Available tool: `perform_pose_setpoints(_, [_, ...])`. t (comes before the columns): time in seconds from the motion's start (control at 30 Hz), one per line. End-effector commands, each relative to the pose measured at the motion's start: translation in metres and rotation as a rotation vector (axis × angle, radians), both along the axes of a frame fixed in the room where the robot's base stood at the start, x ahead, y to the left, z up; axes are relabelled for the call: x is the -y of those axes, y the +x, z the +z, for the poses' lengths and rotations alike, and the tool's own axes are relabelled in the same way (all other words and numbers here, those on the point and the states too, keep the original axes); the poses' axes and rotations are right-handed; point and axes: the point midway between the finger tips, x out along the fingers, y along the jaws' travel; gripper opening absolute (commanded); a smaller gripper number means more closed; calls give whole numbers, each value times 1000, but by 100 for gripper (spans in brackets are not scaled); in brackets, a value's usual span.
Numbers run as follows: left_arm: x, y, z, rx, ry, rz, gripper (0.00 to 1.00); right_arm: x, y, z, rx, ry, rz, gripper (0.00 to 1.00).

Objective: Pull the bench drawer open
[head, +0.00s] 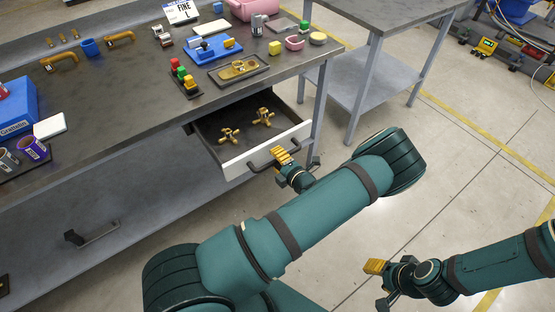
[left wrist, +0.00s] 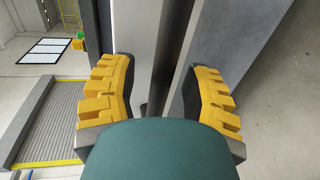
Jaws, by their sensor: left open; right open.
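The bench drawer (head: 237,168) stands pulled out from under the bench top, with a pale front and a dark inside. Two brass-coloured cross-shaped parts (head: 230,135) lie in it. Its dark bar handle (head: 259,166) is on the front. My left gripper (head: 282,156) is at the right end of this handle. In the left wrist view its yellow fingers (left wrist: 160,90) are apart, with the dark handle bar (left wrist: 172,55) running between them, gaps showing on both sides. My right gripper (head: 376,268) is open and away from the bench, over the floor; nothing shows in it.
The bench top (head: 130,85) carries a blue fixture (head: 213,50), a dark tray with brass parts (head: 238,70), coloured blocks and a blue box (head: 15,110). A second table (head: 385,12) stands behind at the right. The floor right of the drawer is clear.

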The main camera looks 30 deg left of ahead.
Motion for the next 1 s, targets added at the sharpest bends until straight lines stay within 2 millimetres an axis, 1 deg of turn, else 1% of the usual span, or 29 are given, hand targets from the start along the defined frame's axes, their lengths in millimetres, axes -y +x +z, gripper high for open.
perform_pose_setpoints(0.03, [0, 0, 0, 0, 0, 0, 43, 0, 0, 0, 0, 0, 0, 47])
perform_pose_setpoints(0.07, [0, 0, 0, 0, 0, 0, 33, 0, 0, 0, 0, 0, 0, 47])
perform_pose_setpoints(0.1, [0, 0, 0, 0, 0, 0, 19, 0, 0, 0, 0, 0, 0, 47])
perform_pose_setpoints(0.13, [0, 0, 0, 0, 0, 0, 8, 0, 0, 0, 0, 0, 0, 47])
perform_pose_setpoints(0.17, [0, 0, 0, 0, 0, 0, 0, 0, 0, 0, 0, 0, 0, 47])
perform_pose_setpoints(0.37, [2, 0, 0, 0, 0, -1, 0, 0, 0, 1, 0, 0, 0, 47])
perform_pose_setpoints(0.47, [15, -5, 2, -1, -3, -3, 0, 0, -1, 8, -2, 0, 1, 47])
perform_pose_setpoints(0.6, [38, -15, 2, -2, -2, -3, 0, 0, -2, 16, -4, 1, 0, 47])
perform_pose_setpoints(0.7, [47, -20, 1, -1, 0, 0, 0, 0, -2, 18, -4, 1, 0, 47])
perform_pose_setpoints(1.0, [48, -20, 1, 2, 3, 1, 0, 0, -1, 17, -3, 1, -1, 47])
